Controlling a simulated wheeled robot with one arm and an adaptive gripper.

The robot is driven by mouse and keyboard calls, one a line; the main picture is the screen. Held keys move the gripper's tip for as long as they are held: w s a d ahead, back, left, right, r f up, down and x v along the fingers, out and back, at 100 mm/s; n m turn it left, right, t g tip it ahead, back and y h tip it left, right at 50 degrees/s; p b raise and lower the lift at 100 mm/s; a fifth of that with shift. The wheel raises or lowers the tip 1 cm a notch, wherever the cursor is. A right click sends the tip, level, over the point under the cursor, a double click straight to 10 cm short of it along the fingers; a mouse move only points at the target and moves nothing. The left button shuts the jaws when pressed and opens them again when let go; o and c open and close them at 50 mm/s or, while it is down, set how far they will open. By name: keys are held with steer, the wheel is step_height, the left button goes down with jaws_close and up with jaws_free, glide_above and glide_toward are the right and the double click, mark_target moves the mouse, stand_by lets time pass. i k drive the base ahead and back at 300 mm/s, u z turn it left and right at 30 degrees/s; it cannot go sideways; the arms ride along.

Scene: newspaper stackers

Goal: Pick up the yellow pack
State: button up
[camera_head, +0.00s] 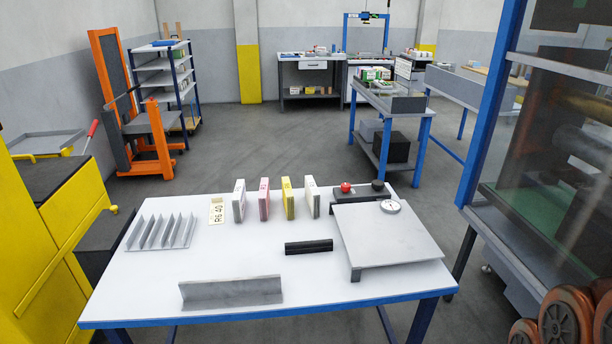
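The yellow pack (288,198) stands upright on the white table (230,260), in a row of packs toward the back. A pink pack (263,199) stands apart to its left, and a white pack (312,197) stands apart to its right. Another white pack (239,201) is at the left end of the row. My gripper does not show in this view. Nothing touches the yellow pack that I can see.
A grey slotted rack (161,232) and a label card (216,211) are at left. A black block (308,247), a grey angled plate (231,291) and a raised grey platform (385,235) stand nearer. A control box with a red button (346,188) is behind the platform.

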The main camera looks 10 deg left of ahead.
mark_target(287, 191)
steer(key=u, duration=0.4)
steer(key=i, duration=1.1)
steer(key=u, duration=0.8)
